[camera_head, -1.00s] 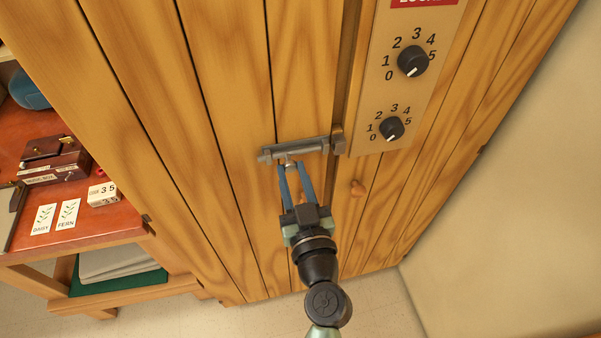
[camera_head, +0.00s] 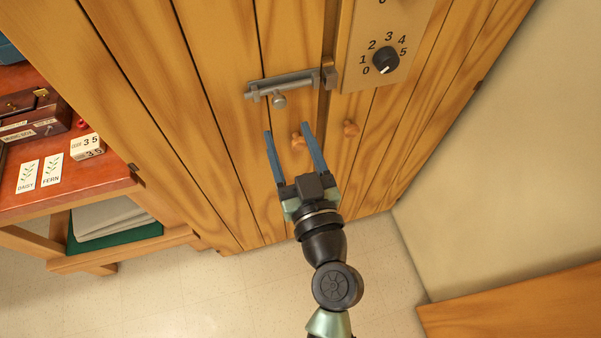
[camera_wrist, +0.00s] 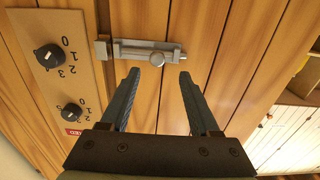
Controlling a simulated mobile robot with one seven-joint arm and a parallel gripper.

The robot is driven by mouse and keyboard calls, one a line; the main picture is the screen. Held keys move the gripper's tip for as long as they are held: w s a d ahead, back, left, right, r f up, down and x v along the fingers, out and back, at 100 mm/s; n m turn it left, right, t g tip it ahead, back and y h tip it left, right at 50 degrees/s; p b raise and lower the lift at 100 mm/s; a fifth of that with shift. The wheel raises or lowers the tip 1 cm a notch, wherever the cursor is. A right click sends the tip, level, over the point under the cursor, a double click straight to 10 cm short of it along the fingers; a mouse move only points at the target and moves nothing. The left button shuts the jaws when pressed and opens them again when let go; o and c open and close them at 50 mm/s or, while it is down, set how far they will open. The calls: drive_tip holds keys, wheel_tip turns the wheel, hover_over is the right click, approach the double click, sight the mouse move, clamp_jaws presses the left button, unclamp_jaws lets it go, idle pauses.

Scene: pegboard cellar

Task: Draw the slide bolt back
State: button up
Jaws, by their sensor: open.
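The grey metal slide bolt (camera_head: 290,85) lies across the wooden cabinet doors, with its round knob (camera_head: 280,101) hanging below the barrel. Its right end is close to the keeper (camera_head: 331,77) by the door seam; I cannot tell whether the rod sits inside it. My gripper (camera_head: 287,128) is open and empty, its blue fingers spread below the bolt, clear of the knob. In the wrist view the bolt (camera_wrist: 140,50) and its knob (camera_wrist: 157,60) show just beyond the gap between the fingertips (camera_wrist: 160,73).
A dial panel (camera_head: 375,45) is at the upper right. A red-topped bench (camera_head: 95,185) with a box, blocks and cards stands left. A wooden surface (camera_head: 515,305) is at lower right.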

drive_tip(key=b+v, duration=0.2)
drive_tip(key=v, duration=0.4)
drive_tip(key=shift+s, duration=0.4)
